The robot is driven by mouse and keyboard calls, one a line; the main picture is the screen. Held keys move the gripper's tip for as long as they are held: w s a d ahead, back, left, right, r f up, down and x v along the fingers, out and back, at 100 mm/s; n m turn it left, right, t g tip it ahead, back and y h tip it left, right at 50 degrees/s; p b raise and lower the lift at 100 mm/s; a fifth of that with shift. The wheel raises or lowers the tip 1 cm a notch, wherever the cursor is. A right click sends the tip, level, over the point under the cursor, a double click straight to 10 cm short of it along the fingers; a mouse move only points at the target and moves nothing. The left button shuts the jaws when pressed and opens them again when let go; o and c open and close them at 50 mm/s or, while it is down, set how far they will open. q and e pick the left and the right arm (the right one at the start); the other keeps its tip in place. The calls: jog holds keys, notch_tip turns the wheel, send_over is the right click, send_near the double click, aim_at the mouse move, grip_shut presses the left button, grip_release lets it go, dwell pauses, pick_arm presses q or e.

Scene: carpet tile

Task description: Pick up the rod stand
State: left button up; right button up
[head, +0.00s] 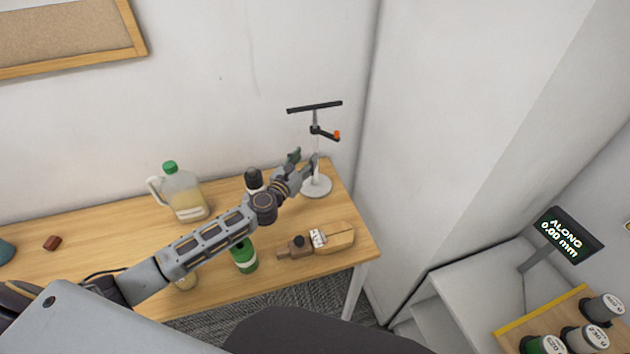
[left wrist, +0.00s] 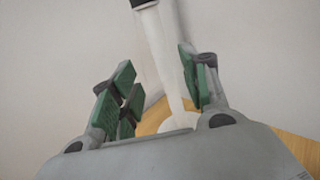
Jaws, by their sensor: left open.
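The rod stand (head: 317,172) stands upright near the far right corner of the wooden table. It has a round pale base, a thin upright post, a dark crossbar on top and a small arm with an orange tip. My left gripper (head: 305,160) is beside the post at low height, open. In the left wrist view the white post (left wrist: 168,60) runs between the green-padded fingers of my left gripper (left wrist: 158,88), nearer the right one. I cannot tell whether any pad touches it. Part of the base shows beyond the palm. My right gripper is not in view.
The wooden table (head: 110,245) holds a jug with a green cap (head: 185,195), a dark-topped bottle (head: 254,179), a green container (head: 244,258), a wooden plane-like tool (head: 320,240) and a small brown block (head: 52,243). The wall (head: 230,60) is close behind the stand.

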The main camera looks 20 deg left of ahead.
aim_at(313, 151)
pick_arm(q)
jog(key=shift+w+d, duration=0.15)
jog(key=shift+w, duration=0.65)
jog(key=shift+w+d+f, duration=0.1)
jog(key=shift+w+d, duration=0.1)
jog(key=shift+w, duration=0.65)
jog(key=shift+w+d+f, duration=0.1)
jog(key=shift+w+d, duration=0.15)
jog(key=shift+w, duration=0.55)
jog(key=shift+w+d, duration=0.2)
jog(key=shift+w, duration=0.65)
grip_shut()
jog(key=shift+r, duration=0.15)
